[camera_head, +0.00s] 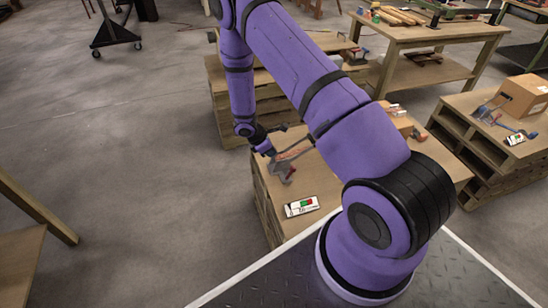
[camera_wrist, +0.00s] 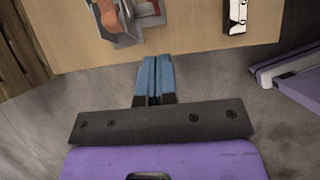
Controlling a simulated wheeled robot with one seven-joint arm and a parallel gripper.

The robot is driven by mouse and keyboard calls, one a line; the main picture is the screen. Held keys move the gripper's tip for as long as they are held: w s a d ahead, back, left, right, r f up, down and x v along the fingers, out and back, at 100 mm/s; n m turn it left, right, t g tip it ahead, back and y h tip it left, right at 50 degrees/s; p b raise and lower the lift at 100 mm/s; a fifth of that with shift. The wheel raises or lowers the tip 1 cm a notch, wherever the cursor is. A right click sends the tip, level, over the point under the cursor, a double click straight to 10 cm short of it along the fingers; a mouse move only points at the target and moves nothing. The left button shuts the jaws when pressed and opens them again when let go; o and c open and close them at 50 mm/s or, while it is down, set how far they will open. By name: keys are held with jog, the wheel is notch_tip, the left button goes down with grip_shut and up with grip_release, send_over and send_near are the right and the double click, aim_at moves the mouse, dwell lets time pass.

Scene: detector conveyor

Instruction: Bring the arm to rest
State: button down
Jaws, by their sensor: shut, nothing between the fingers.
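My purple arm reaches out from my base in the head view and bends down over the near wooden bench. My gripper (camera_head: 270,152) hangs at the bench's left side, partly dark against it. In the wrist view my gripper's blue fingers (camera_wrist: 155,64) lie together, with nothing between them. Their tips show close to the bench edge.
The near bench (camera_head: 330,195) carries a grey-and-reddish tool (camera_head: 283,170), also in the wrist view (camera_wrist: 128,37), and a white device (camera_head: 301,206) with red and green marks. Another bench (camera_head: 470,130) holds a cardboard box (camera_head: 523,96). Open floor (camera_head: 110,150) lies left.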

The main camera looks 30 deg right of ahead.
jog(key=shift+a+r, duration=0.15)
jog(key=shift+r, duration=0.2)
dwell(0.3)
jog(key=s+a+r+m+t+y, duration=0.1)
jog(key=s+r+m, duration=0.15)
jog(key=r, duration=0.95)
jog(key=s+a+r+m+t, duration=0.1)
jog(key=a+r+m, duration=0.15)
jog(key=r, duration=0.95)
jog(key=s+r+m+t+y, duration=0.1)
jog(key=r+m, duration=0.2)
jog(key=r, duration=0.9)
jog(key=s+a+r+m+t+y, duration=0.1)
jog(key=s+a+r+m, duration=0.1)
jog(key=s+r, duration=0.3)
jog(key=s+a+r+m+t+y, duration=0.1)
jog(key=s+r, duration=0.5)
jog(key=s, duration=0.6)
jog(key=s+a+r+m+t+y, duration=0.1)
jog(key=s+a+r+m, duration=0.2)
jog(key=s, duration=0.6)
notch_tip(320, 180, up, 4)
jog(key=shift+s+a+f+m+t+y, duration=0.3)
jog(key=shift+a+m+t, duration=0.1)
jog(key=shift+a, duration=0.55)
